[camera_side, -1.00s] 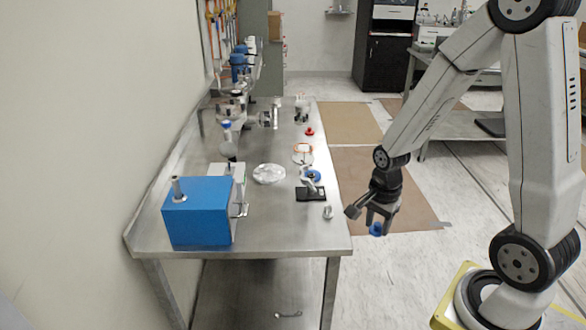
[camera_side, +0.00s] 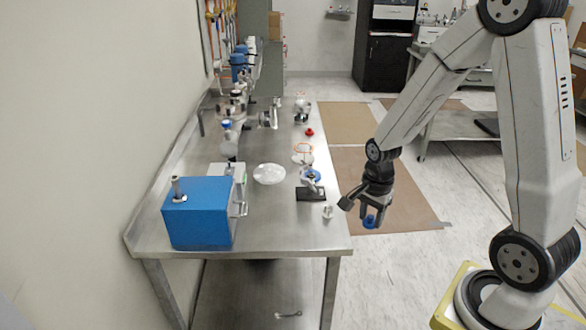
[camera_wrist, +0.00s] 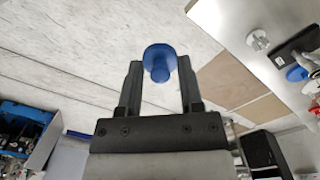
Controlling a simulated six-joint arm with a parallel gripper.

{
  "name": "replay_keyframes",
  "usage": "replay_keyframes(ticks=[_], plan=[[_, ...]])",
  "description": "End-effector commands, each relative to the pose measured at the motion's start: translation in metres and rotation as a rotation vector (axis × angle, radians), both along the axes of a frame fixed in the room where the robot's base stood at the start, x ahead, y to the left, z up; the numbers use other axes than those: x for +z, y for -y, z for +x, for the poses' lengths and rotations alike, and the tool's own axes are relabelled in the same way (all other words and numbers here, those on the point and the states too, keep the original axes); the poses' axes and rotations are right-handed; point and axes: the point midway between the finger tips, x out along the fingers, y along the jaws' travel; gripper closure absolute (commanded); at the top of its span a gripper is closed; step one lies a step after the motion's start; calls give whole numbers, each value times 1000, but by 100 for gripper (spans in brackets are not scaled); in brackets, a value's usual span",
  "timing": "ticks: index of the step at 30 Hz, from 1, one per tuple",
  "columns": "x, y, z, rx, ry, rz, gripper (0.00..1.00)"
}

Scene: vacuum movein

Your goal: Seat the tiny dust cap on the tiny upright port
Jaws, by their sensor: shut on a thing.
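The blue dust cap (camera_side: 370,221) is held between the fingertips of my gripper (camera_side: 372,214), which is shut on it. In the wrist view the cap (camera_wrist: 158,55) shows a round wide end and a narrower part between the two fingers of my gripper (camera_wrist: 159,68). The cap is in the air, just right of the metal table's right edge. A small pale fitting (camera_side: 327,212) stands on the table near that edge, left of my gripper; it also shows in the wrist view (camera_wrist: 257,41). I cannot tell for certain that it is the port.
A black plate (camera_side: 311,195) with a blue-ringed part (camera_side: 312,175) lies behind the fitting. A blue box (camera_side: 198,222) with an upright metal stub (camera_side: 177,189) stands at the left. A clear dish (camera_side: 269,174) sits mid-table. The table's front right (camera_side: 290,232) is bare.

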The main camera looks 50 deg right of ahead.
Motion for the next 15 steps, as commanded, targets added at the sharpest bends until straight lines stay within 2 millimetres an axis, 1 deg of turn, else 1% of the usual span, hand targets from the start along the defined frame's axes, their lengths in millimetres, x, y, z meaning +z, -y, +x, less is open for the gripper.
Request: replay_keyframes(ticks=[1, 15], plan=[[0, 3, 8, 0, 1, 0, 100], [6, 37, 96, 8, 2, 0, 100]])
